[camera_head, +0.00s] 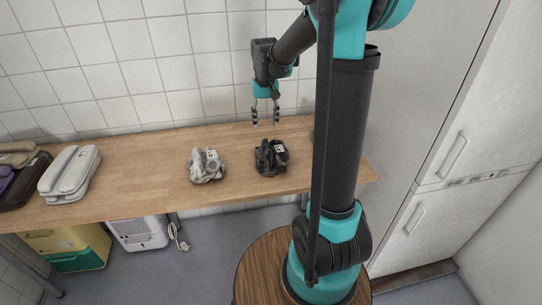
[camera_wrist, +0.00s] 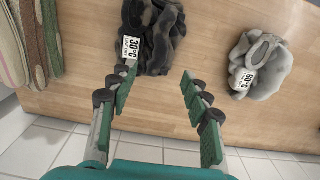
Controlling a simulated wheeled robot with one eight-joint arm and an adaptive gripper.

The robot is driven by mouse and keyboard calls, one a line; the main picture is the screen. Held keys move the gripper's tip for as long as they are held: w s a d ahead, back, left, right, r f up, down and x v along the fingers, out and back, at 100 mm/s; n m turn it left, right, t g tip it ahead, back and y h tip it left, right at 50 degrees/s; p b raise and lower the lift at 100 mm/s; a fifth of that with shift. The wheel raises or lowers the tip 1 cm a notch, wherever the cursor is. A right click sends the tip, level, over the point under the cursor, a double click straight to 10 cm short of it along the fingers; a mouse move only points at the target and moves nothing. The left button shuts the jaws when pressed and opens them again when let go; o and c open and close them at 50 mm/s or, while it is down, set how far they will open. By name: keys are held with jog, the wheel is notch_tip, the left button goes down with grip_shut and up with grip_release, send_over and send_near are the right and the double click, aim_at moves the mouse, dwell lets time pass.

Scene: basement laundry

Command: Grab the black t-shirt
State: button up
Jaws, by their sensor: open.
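The black t-shirt (camera_head: 271,158) is a crumpled dark bundle with a white label, lying on the wooden counter. In the wrist view the t-shirt (camera_wrist: 163,42) lies ahead of the fingertips, and its label reads 30°C. My gripper (camera_head: 265,116) hangs above and a little behind the t-shirt in the head view, pointing down. In the wrist view my gripper (camera_wrist: 157,78) has its fingers spread with nothing between them; the left fingertip overlaps the edge of the label in the picture. I cannot tell whether it touches.
A crumpled grey garment (camera_head: 206,167) labelled 60°C lies beside the t-shirt on the counter (camera_head: 130,183). Folded striped cloths (camera_wrist: 35,45) are at the wrist view's left. Grey folded items (camera_head: 70,174) lie at the counter's left. The tiled wall (camera_head: 140,60) stands close behind my gripper.

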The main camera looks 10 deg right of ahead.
aim_at(266, 144)
notch_tip(266, 144, down, 12)
jog(key=shift+w+r, duration=0.1)
jog(key=shift+r, duration=0.1)
dwell(0.4)
jog(key=shift+c, duration=0.4)
grip_shut()
dwell(0.4)
